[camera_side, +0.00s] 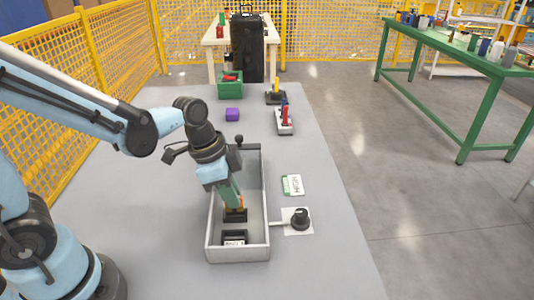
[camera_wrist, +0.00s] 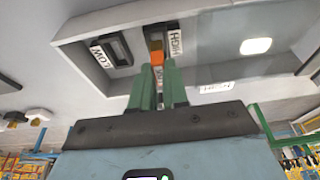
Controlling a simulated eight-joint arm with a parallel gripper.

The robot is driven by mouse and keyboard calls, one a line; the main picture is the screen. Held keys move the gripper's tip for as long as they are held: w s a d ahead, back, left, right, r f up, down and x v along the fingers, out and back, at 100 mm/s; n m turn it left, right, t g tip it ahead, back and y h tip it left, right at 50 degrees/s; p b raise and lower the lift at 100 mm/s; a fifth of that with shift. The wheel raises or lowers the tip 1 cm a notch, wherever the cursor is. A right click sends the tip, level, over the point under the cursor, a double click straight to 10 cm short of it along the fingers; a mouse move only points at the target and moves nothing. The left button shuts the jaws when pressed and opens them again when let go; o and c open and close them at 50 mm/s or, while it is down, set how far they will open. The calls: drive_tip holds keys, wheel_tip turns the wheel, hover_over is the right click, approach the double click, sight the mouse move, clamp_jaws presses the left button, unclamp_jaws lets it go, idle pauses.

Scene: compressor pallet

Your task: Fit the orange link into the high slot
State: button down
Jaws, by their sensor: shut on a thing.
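My gripper (camera_side: 236,203) reaches down into a long grey open tray (camera_side: 210,240) on the table. Its green fingers, also seen in the wrist view (camera_wrist: 158,70), are shut on the orange link (camera_wrist: 157,58). A bit of the orange link shows at the fingertips in the side view (camera_side: 241,202). The link's tip is at the dark high slot (camera_wrist: 154,38), beside the HIGH label (camera_wrist: 175,42); I cannot tell how deep it sits. The dark low slot (camera_wrist: 117,48), with a LOW label (camera_wrist: 101,56), is apart from it and looks empty.
A black knob (camera_side: 299,219) stands beside the tray's right wall. A green-edged card (camera_side: 292,185) lies nearby. Farther back are a purple cube (camera_side: 232,114), a green bin (camera_side: 230,88), a white holder (camera_side: 284,128) and a dark holder (camera_side: 275,97). The table left of the tray is clear.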

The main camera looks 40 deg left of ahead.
drive_tip(key=shift+f, duration=1.4)
drive_tip(key=c, duration=1.1)
unclamp_jaws()
drive_tip(key=shift+o, duration=0.2)
drive_tip(key=shift+r, duration=0.2)
drive_tip(key=v, duration=1.1)
drive_tip(key=shift+r, duration=0.35)
drive_tip(key=shift+a, duration=0.1)
drive_tip(key=a+n+t, duration=0.1)
drive_tip(key=n, duration=0.2)
drive_tip(key=a+n+t+y, duration=0.1)
drive_tip(key=n+t, duration=0.1)
drive_tip(key=n, duration=0.1)
drive_tip(key=s+a+f+n+t+y, duration=0.1)
drive_tip(key=n+t, duration=0.1)
drive_tip(key=n, duration=0.1)
drive_tip(key=shift+a, duration=0.2)
